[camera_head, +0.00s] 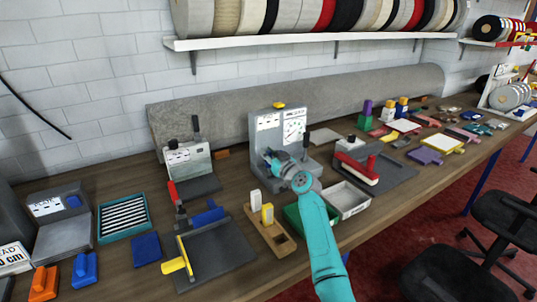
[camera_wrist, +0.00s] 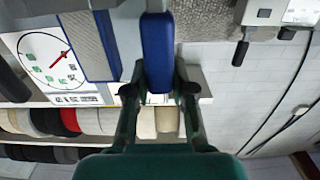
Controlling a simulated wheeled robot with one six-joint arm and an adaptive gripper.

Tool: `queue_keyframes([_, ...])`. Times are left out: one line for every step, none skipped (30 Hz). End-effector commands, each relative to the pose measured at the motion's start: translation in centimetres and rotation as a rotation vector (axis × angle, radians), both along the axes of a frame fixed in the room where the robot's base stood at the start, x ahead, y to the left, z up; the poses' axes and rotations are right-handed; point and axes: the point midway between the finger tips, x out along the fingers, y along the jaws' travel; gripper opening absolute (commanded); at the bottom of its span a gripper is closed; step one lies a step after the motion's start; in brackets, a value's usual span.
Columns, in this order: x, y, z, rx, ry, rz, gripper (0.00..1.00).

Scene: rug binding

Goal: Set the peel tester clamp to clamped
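The peel tester (camera_head: 270,128) is a grey upright stand with a white dial panel, on the bench in the middle of the head view. Its dial (camera_wrist: 50,62), with a red needle, shows at the left of the wrist view. My gripper (camera_head: 283,160) is in front of the stand's lower part. In the wrist view my gripper (camera_wrist: 158,80) has its fingers on both sides of a blue clamp handle (camera_wrist: 157,45) and appears shut on it. A grey textured strip (camera_wrist: 88,45) with a blue edge is beside the handle. My arm hides the clamp in the head view.
A wooden holder (camera_head: 268,232), a green tray (camera_head: 300,222) and a white tray (camera_head: 348,198) stand in front of the tester. A red-handled press (camera_head: 357,168) is to the right. A smaller grey device (camera_head: 187,158) is to the left. A grey rug roll (camera_head: 220,115) lies behind.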

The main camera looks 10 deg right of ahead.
Motion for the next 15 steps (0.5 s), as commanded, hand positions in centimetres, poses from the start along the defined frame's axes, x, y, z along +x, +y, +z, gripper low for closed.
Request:
queue_keyframes([0.0,0.01,0.0,0.0,0.0,0.0,0.0])
queue_keyframes([0.0,0.01,0.0,0.0,0.0,0.0,0.0])
queue_keyframes([0.0,0.01,0.0,0.0,0.0,0.0,0.0])
queue_keyframes([0.0,0.01,0.0,0.0,0.0,0.0,0.0])
queue_keyframes([0.0,0.01,0.0,0.0,0.0,0.0,0.0])
queue_keyframes([-0.01,0.01,0.0,0.0,0.0,0.0,0.0])
queue_keyframes([-0.01,0.01,0.0,0.0,-0.001,0.0,0.0])
queue_keyframes([-0.03,0.01,-0.01,0.001,-0.002,0.001,0.0])
queue_keyframes([-0.06,0.01,-0.01,0.002,-0.006,0.001,0.0])
queue_keyframes([-0.1,0.02,-0.02,0.004,-0.009,0.002,0.0])
queue_keyframes([-0.15,0.03,-0.02,0.006,-0.015,0.003,0.0])
queue_keyframes([-0.23,0.04,-0.02,0.009,-0.024,0.005,0.0])
queue_keyframes([-0.31,0.06,-0.02,0.011,-0.033,0.007,0.0])
queue_keyframes([-0.4,0.06,-0.04,0.014,-0.042,0.008,0.0])
queue_keyframes([-0.52,0.05,-0.05,0.019,-0.055,0.009,0.0])
